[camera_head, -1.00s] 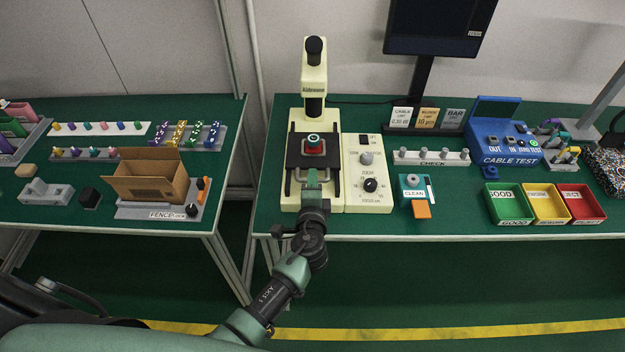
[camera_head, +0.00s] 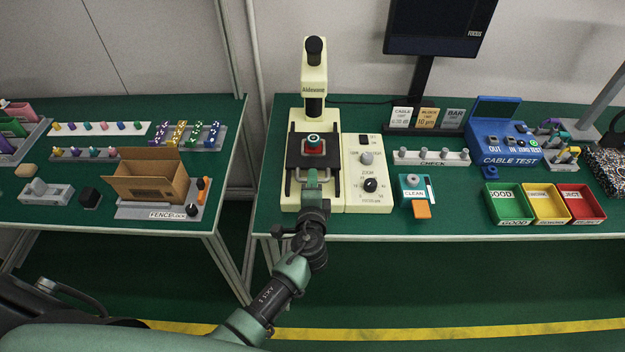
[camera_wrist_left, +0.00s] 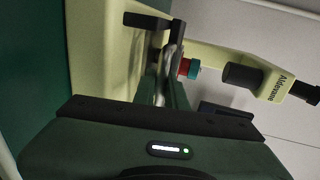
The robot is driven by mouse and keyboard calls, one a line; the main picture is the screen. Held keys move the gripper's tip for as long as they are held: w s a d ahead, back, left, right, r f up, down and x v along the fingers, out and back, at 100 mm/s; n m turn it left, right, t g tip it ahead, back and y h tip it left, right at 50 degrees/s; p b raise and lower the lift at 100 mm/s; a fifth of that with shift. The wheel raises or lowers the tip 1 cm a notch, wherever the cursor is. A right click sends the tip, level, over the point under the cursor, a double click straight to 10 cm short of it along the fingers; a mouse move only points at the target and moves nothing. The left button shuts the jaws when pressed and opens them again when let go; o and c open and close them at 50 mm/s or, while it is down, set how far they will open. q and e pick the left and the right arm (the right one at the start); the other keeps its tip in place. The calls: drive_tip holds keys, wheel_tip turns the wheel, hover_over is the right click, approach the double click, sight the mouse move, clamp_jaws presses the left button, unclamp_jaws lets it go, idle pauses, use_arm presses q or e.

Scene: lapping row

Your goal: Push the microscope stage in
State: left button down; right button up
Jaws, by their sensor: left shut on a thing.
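The cream microscope (camera_head: 314,85) stands near the left end of the right-hand bench. Its dark stage (camera_head: 299,150) lies under the objective, and a red part with a teal ring (camera_head: 314,145) sits on it. My left gripper (camera_head: 311,182) is at the stage's front edge, shut on the stage's front handle bar. The gripper hides the middle of that bar. In the left wrist view the metal bar (camera_wrist_left: 168,65) runs between the fingers, with the red and teal part (camera_wrist_left: 188,69) just beyond. My right gripper is out of view.
A cream control box with knobs (camera_head: 369,195) adjoins the microscope's right side. A teal CLEAN holder (camera_head: 414,186) and green, yellow and red bins (camera_head: 508,207) stand farther right. A gap separates this bench from the left one, which holds an open cardboard box (camera_head: 150,184).

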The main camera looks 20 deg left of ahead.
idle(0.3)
use_arm(q)
drive_tip(key=x, duration=0.1)
drive_tip(key=b+x, duration=0.1)
drive_tip(key=x, duration=0.1)
drive_tip(key=shift+w+r, duration=0.2)
drive_tip(key=shift+r, duration=0.05)
drive_tip(key=shift+w+a, duration=0.1)
drive_tip(key=shift+w, duration=0.15)
drive_tip(key=shift+r, duration=0.1)
drive_tip(key=c, duration=1.5)
unclamp_jaws()
drive_tip(key=shift+o, duration=0.2)
drive_tip(key=v, duration=0.7)
drive_tip(key=shift+s+b, duration=0.35)
drive_tip(key=shift+b, duration=0.05)
